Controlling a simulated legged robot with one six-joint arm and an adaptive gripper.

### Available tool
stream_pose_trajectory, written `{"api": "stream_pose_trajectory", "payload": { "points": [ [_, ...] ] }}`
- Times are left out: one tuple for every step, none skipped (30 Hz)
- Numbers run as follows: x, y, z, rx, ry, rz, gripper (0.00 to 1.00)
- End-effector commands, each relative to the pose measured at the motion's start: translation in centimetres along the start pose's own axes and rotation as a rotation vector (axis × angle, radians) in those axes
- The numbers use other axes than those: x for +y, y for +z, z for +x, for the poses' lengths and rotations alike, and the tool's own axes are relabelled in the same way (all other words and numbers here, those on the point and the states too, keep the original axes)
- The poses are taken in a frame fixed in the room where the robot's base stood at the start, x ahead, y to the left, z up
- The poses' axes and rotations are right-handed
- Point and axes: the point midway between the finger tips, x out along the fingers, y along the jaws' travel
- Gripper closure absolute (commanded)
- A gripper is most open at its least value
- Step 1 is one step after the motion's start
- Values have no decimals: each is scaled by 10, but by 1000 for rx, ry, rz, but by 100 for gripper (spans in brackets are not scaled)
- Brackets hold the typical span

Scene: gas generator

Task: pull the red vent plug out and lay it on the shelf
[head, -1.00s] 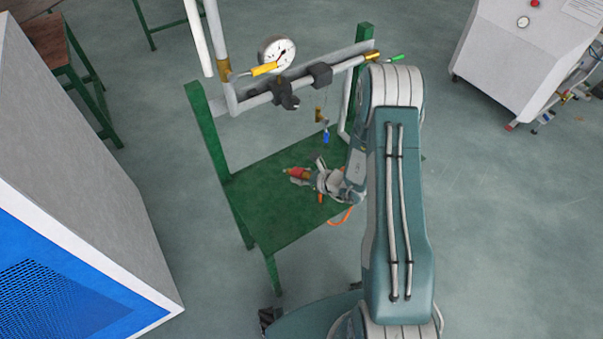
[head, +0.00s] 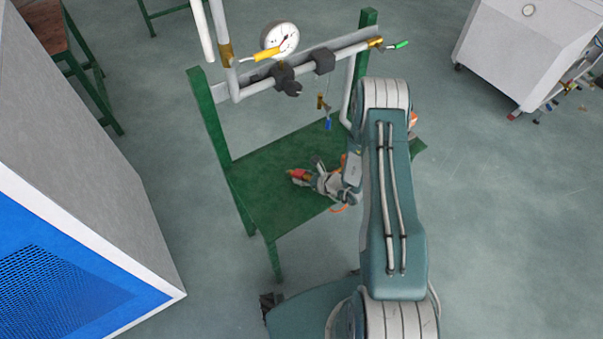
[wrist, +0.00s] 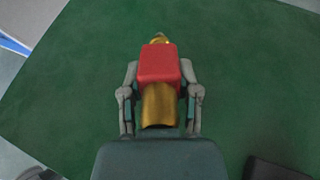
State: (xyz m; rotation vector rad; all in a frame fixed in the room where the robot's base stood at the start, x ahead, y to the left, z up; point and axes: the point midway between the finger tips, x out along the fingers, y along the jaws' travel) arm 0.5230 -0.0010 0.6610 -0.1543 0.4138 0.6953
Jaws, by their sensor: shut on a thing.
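The red vent plug (wrist: 159,66) has a red body with brass parts at both ends. My gripper (wrist: 159,80) is shut on it, one finger on each side of the red body. In the head view the plug (head: 299,174) shows at the tip of my gripper (head: 310,178), over the green shelf (head: 262,208). The shelf's green top (wrist: 250,80) fills most of the wrist view behind the plug. I cannot tell whether the plug touches the shelf.
A blue and white cabinet (head: 120,225) stands at the left. The shelf's left part is bare.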

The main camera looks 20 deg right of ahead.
Motion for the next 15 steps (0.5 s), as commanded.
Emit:
{"api": "stream_pose_trajectory", "payload": {
  "points": [
    [0, -1, 0, 0, 0, 0, 100],
    [0, -2, 1, 0, 0, 0, 100],
    [0, -2, 1, 0, -1, 0, 100],
    [0, -2, 1, 0, -1, 0, 100],
    [0, -2, 1, 0, -1, 0, 100],
    [0, -2, 1, 0, -1, 0, 100],
    [0, -2, 1, 0, -1, 0, 100],
    [0, -2, 1, 0, -1, 0, 100],
    [0, -2, 1, 0, -1, 0, 100],
    [0, -2, 1, 0, -1, 0, 54],
    [0, -2, 1, 0, -1, 0, 40],
    [0, -2, 1, 0, -1, 0, 23],
    [0, -2, 1, 0, -1, 0, 18],
    [0, -2, 1, 0, -1, 0, 18],
    [0, -2, 1, 0, -1, 0, 18]
  ]
}}
